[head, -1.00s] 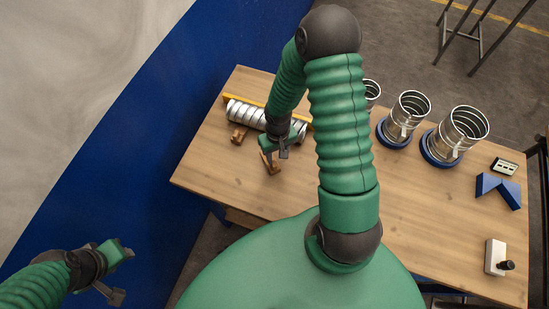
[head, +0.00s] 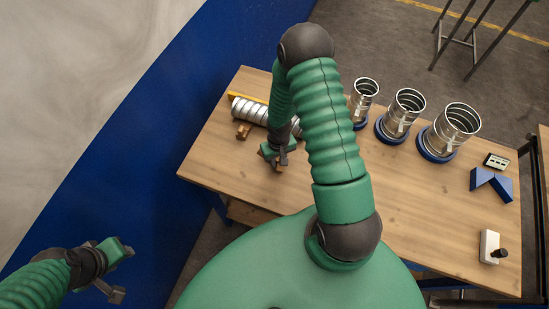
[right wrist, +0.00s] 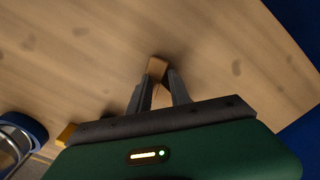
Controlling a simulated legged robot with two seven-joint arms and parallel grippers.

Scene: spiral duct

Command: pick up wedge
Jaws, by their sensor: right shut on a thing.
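A small brown wooden wedge (right wrist: 157,68) shows between the fingertips of my right gripper (right wrist: 158,82) in the right wrist view. The gripper is shut on it. In the head view my right gripper (head: 277,156) is low over the left part of the table, and it hides most of this wedge. A second brown wedge (head: 244,131) lies on the table to the left, beside the silver spiral duct (head: 252,111). My left gripper (head: 118,272) is open and empty, off the table at the lower left.
Several silver duct pieces (head: 407,103) stand on blue round bases along the table's back edge. A blue angled block (head: 491,184), a small display box (head: 496,161) and a white box with a black knob (head: 489,247) are at the right. The wooden table (head: 420,205) is clear at centre right.

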